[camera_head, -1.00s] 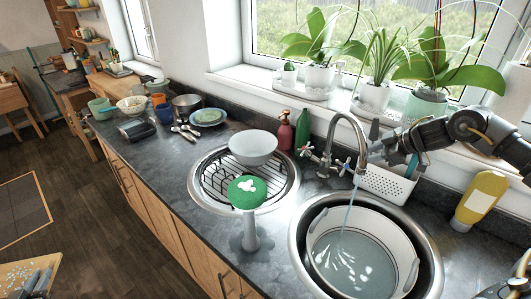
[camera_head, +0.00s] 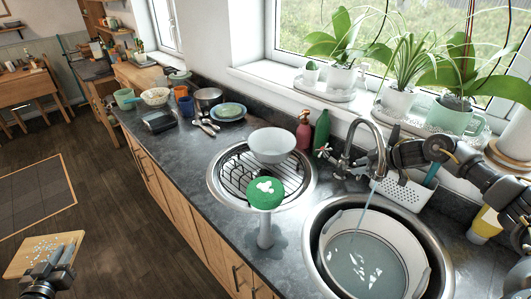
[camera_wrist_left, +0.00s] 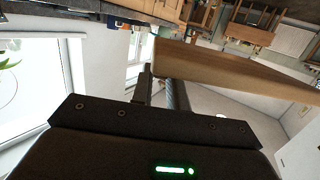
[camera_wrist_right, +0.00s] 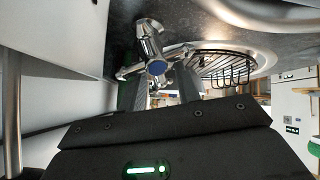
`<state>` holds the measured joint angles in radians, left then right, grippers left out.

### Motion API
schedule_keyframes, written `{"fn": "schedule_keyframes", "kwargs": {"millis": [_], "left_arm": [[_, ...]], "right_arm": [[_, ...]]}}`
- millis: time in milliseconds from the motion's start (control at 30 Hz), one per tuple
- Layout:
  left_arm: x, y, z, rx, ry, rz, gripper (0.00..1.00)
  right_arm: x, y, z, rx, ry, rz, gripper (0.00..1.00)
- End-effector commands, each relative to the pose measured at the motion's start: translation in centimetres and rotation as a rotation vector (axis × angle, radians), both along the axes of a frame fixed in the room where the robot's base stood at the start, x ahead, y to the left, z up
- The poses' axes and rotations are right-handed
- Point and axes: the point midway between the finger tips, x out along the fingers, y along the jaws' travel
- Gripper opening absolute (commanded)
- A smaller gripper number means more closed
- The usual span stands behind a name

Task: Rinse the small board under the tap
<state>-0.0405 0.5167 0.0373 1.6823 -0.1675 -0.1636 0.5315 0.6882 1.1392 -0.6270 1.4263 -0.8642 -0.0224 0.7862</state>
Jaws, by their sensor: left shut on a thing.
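The small wooden board (camera_head: 28,254), dotted with pale bits, is at the lower left of the head view, above the floor. My left gripper (camera_head: 57,267) is shut on its near right edge. The board also fills the upper right of the left wrist view (camera_wrist_left: 230,72). The tap (camera_head: 372,133) runs a stream of water into a white tub (camera_head: 419,237) in the right round sink (camera_head: 304,250). My right gripper (camera_wrist_right: 160,92) is at the tap, its fingers apart near a blue-capped handle (camera_wrist_right: 157,67). The tap partly hides it in the head view.
A green scrub brush (camera_head: 265,193) stands on the counter between the sinks. A white bowl (camera_head: 272,145) sits on the rack over the left sink (camera_head: 225,172). Soap bottles (camera_head: 304,132), a white caddy (camera_head: 405,193) and a yellow bottle (camera_head: 485,225) line the back.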

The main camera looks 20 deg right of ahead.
Motion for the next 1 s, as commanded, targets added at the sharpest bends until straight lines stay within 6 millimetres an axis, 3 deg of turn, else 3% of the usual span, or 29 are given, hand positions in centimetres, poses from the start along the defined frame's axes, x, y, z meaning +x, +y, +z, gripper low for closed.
{"fn": "schedule_keyframes", "kwargs": {"millis": [33, 300, 467, 800, 1000], "left_arm": [[0.0, 0.0, 0.1, 0.001, -0.002, 0.0, 0.0], [0.0, 0.0, 0.1, 0.001, -0.002, 0.0, 0.0], [0.0, 0.0, 0.3, 0.001, -0.003, 0.0, 0.0], [0.0, 0.0, 3.3, 0.001, -0.002, 0.0, 0.0], [0.0, 0.0, 3.0, 0.001, -0.002, 0.0, 0.0]], "right_arm": [[0.0, 0.0, 0.0, 0.0, 0.0, 0.0, 0.32], [0.0, 0.0, 0.0, -0.001, 0.001, 0.0, 0.0], [-0.1, 0.0, 0.0, 0.005, 0.002, -0.006, 0.0], [0.0, -0.4, 0.4, 0.164, -0.003, -0.216, 0.0], [0.1, -0.5, 0.0, 0.176, -0.005, -0.235, 0.0]]}}
